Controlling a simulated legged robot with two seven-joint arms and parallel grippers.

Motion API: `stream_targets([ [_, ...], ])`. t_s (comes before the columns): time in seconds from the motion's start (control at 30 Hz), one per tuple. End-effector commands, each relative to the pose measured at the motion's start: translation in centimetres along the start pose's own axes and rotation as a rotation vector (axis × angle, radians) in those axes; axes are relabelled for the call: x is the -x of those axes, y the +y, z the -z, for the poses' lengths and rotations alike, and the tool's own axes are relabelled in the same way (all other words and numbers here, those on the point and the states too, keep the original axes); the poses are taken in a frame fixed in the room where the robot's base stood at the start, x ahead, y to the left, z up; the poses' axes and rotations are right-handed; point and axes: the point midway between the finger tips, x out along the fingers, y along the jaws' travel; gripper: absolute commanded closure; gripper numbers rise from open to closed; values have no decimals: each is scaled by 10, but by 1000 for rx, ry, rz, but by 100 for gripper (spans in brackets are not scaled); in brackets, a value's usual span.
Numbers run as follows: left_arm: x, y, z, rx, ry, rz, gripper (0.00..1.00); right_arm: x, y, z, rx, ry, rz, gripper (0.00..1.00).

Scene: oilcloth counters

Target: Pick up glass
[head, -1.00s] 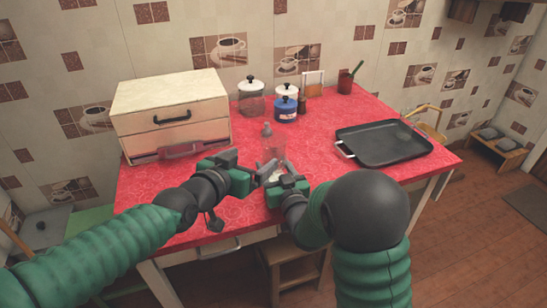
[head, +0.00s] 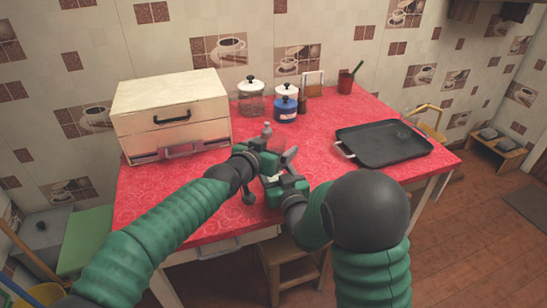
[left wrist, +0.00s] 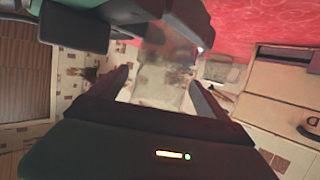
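The clear drinking glass (left wrist: 165,78) shows in the left wrist view between the two spread fingers of my left gripper (left wrist: 160,84). Faint gaps show beside it, and I cannot tell whether the fingers touch it. In the head view my left gripper (head: 273,157) is over the front middle of the red counter and hides most of the glass. My right gripper (head: 286,183) is just in front of it, close to the left one. Its fingers are partly hidden, so its opening is unclear.
The red counter (head: 206,190) holds a cream drawer box (head: 172,110) at left. Several jars, including a blue one (head: 284,110), stand farther back. A black tray (head: 385,144) lies at right.

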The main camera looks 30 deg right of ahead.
Motion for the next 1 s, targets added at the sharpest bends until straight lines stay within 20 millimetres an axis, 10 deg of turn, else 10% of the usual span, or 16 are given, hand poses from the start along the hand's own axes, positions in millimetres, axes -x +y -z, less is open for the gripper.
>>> stream_targets([
  [0.57,0,0,0,0,0,0,88,1,0,-2,-1,-6,-1,92],
  [1.0,12,0,39,-2,9,1,89,1,1,-2,-1,-6,-2,92],
])
